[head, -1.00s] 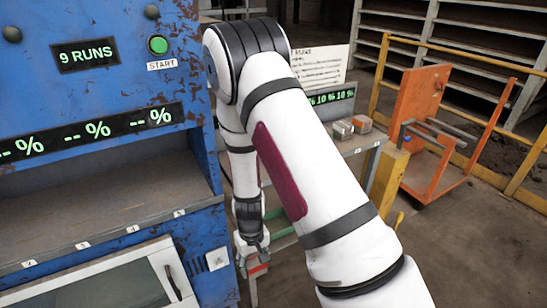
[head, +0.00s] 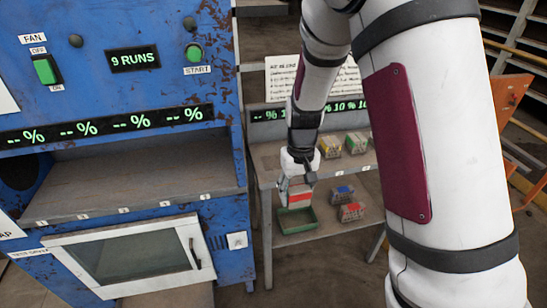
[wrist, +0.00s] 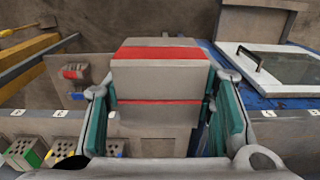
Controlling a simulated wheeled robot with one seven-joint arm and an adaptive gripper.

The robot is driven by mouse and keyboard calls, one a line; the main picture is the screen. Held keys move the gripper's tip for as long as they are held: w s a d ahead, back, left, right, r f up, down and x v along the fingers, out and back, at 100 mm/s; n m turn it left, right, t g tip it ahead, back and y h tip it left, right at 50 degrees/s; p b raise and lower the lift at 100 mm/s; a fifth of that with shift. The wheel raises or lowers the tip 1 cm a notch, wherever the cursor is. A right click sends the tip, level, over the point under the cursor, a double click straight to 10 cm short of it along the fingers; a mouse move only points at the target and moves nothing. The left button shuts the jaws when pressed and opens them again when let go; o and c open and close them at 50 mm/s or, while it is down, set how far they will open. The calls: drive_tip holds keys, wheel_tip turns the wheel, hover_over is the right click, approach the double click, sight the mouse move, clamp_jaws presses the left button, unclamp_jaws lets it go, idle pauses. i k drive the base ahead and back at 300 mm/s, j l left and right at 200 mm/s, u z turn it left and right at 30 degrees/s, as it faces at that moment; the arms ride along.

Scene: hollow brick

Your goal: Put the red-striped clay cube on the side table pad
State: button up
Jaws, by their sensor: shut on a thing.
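The red-striped clay cube (wrist: 160,80) is a grey block with red bands, held between the teal finger pads in the wrist view. In the head view the cube (head: 299,193) hangs under my gripper (head: 298,182), at the left front of the side table (head: 264,180). My gripper is shut on it. The cube appears above a green tray (head: 298,222) on the lower shelf; I cannot tell the height between them. I cannot make out a distinct pad on the tabletop; my arm and gripper cover part of it.
Yellow-striped (head: 331,147) and green-striped (head: 357,143) blocks stand on the tabletop. Blue-marked (head: 342,194) and red-marked (head: 352,212) blocks lie on the lower shelf. The blue machine (head: 225,130), with its white-framed door (head: 130,258), stands close on the left.

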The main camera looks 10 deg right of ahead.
sight(274, 162)
drive_tip(key=i, duration=0.9)
